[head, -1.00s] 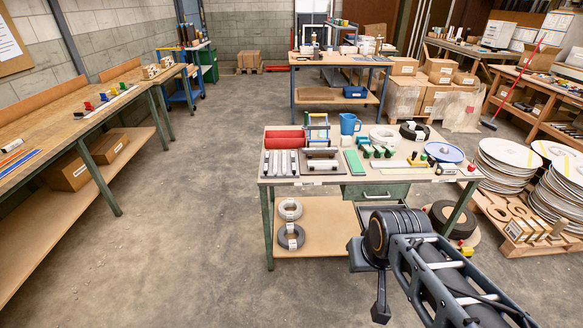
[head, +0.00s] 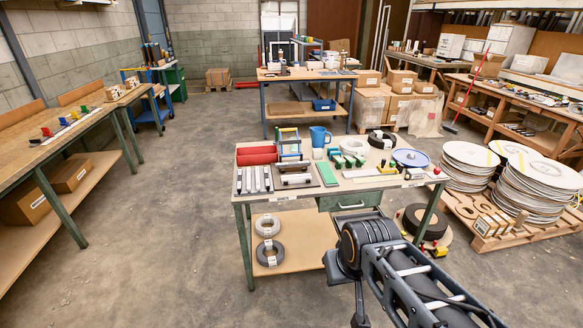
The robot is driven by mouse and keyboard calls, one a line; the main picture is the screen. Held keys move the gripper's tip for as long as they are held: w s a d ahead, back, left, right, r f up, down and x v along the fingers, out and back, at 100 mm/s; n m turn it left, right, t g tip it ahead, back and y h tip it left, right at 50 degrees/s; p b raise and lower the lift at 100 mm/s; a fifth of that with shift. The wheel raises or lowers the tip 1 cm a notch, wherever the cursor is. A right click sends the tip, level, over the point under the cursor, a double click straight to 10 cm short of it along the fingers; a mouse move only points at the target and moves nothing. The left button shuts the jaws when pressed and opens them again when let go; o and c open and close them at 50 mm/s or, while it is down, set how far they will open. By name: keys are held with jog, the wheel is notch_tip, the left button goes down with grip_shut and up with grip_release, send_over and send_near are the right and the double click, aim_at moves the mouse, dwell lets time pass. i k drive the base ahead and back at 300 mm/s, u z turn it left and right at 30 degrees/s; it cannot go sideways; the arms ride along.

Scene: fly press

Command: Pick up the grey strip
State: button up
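Several narrow light-grey strips (head: 258,179) stand or lie side by side at the front left of the near workbench (head: 300,205). They are small in the head view, and I cannot tell which one is the grey strip. A dark plate (head: 298,187) with grey bar-like pieces lies just right of them, then a green flat piece (head: 327,175). My arm comes in from the lower right, its dark joint in front of the bench's right half, apart from the strips. I cannot make out my gripper's fingers.
Stacked discs (head: 470,165) stand to the right. The floor left of the bench is clear.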

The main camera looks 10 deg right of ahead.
aim_at(300, 163)
jog(key=u, duration=0.4)
jog(key=i, duration=0.5)
jog(key=u, duration=0.65)
jog(key=i, duration=0.9)
jog(key=z, duration=0.7)
jog(key=i, duration=0.7)
jog(key=z, duration=0.7)
